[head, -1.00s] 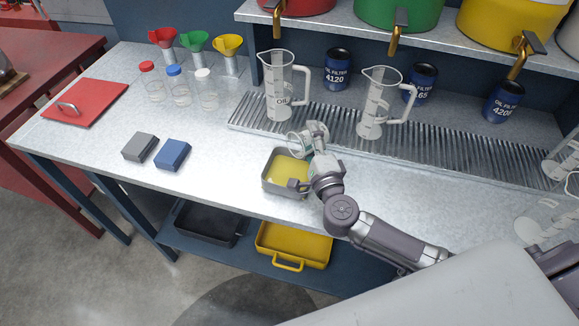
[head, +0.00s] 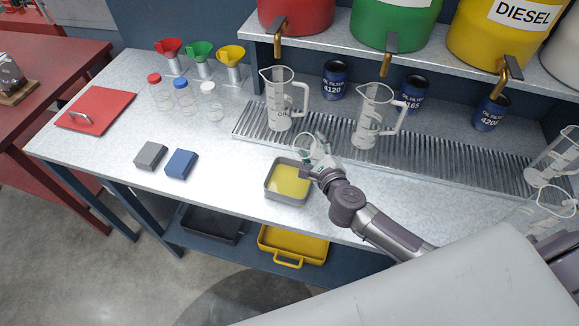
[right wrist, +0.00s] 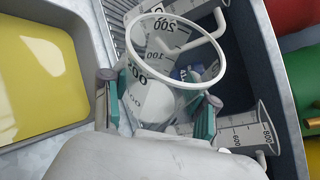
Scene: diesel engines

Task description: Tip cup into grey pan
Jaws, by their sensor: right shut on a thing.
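The grey pan (head: 288,200) sits on the bench and holds a flat layer of yellow liquid. In the right wrist view the pan (right wrist: 88,62) is at the left. My right gripper (head: 316,163) is at the pan's back right corner, shut on a clear cup (head: 305,146) with a white rim. In the right wrist view the gripper's teal pads (right wrist: 160,105) press on both sides of the cup (right wrist: 150,75). I see no yellow liquid in the cup; its exact tilt is hard to tell. My left gripper is not in view.
Clear measuring jugs (head: 278,105) (head: 370,125) stand on the ribbed drain strip (head: 320,136) behind the pan. A grey block (head: 150,154) and a blue block (head: 181,163) lie left of the pan. Bare bench separates them from the pan.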

